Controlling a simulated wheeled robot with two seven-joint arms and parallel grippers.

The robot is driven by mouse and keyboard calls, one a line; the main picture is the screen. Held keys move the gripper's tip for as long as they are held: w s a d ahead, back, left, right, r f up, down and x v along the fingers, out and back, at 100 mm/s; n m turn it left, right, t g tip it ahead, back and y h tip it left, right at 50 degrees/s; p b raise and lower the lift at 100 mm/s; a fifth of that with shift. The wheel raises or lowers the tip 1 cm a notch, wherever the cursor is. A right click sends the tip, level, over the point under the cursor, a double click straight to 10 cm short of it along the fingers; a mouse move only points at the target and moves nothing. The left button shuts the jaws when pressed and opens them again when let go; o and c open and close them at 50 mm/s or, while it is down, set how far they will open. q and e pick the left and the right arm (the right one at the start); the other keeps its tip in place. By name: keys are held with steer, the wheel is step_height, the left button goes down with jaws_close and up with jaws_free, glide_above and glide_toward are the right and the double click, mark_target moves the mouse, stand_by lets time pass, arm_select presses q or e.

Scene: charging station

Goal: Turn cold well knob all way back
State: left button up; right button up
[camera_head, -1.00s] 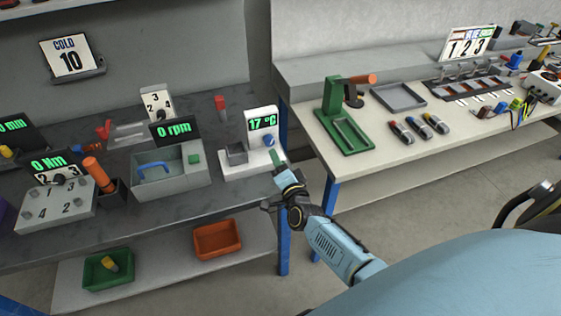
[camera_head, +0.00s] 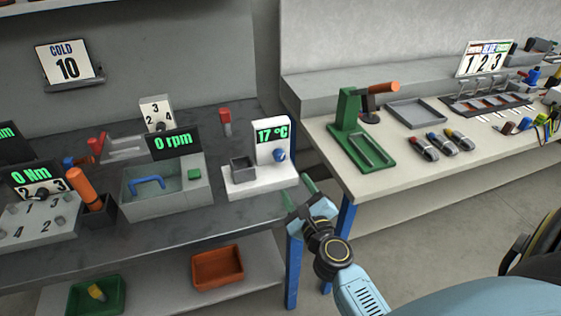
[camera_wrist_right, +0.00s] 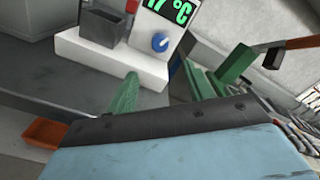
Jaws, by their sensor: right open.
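The cold well (camera_head: 240,184) is a white unit near the right end of the dark bench, with a grey square cup at its left. Its upright panel shows 17 °C in green. The blue knob (camera_head: 279,155) sits low on that panel, and it also shows in the right wrist view (camera_wrist_right: 160,42). My right gripper (camera_head: 304,196) is in front of and to the right of the unit, apart from the knob. Its green fingers are open and empty. A card (camera_head: 66,63) on the wall reads COLD 10. My left gripper is not in view.
A grey basin (camera_head: 155,204) with a 0 rpm display stands left of the cold well. A green press (camera_head: 352,135) stands on the pale table (camera_head: 335,158) at the right. A gap separates the two benches. An orange bin (camera_head: 218,267) is on the lower shelf.

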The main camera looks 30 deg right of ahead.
mark_target(282, 159)
steer(key=x, duration=1.1)
steer(key=shift+d, duration=0.1)
steer(key=shift+w+d, duration=0.1)
steer(key=shift+w, duration=0.35)
steer(key=c, duration=1)
steer(key=shift+n, duration=0.4)
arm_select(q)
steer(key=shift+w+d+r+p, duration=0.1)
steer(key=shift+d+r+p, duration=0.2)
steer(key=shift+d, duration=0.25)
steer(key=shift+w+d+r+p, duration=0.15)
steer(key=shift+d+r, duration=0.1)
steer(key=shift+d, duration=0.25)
arm_select(e)
steer(key=n, duration=0.3)
steer(key=shift+n, duration=0.4)
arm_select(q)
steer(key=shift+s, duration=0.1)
